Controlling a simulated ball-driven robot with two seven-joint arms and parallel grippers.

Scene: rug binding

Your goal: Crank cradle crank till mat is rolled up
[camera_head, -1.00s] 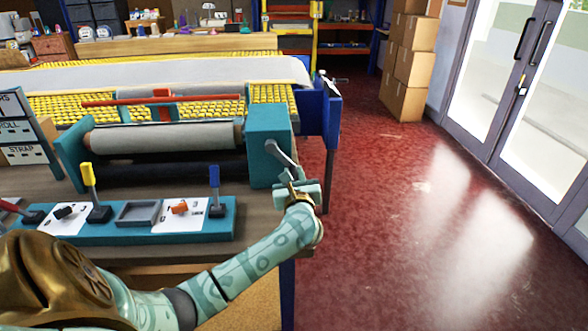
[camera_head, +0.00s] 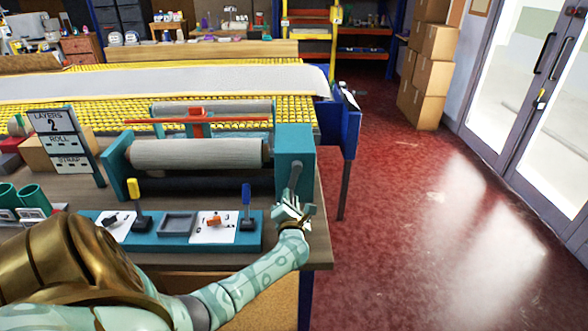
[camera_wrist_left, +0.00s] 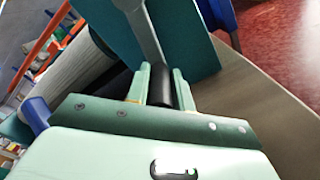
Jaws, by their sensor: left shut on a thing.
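The teal cradle (camera_head: 120,168) stands on the table with a grey mat roll (camera_head: 197,154) lying across it. A teal box (camera_head: 294,146) at its right end carries the crank (camera_head: 295,176), whose arm hangs roughly downward. My left gripper (camera_head: 290,205) is shut on the crank's handle. In the left wrist view, the black handle (camera_wrist_left: 160,88) sits between the two pale green fingers, with the grey crank arm (camera_wrist_left: 142,28) beyond. A long flat grey mat (camera_head: 170,84) lies on the yellow slatted surface behind. My right gripper is not in view.
A teal tray (camera_head: 176,226) with a yellow-handled tool (camera_head: 134,193) and a blue-handled tool (camera_head: 246,195) lies in front of the cradle. A sign (camera_head: 58,137) reading "LAYERS 2" stands left. Open red floor (camera_head: 430,220) lies to the right.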

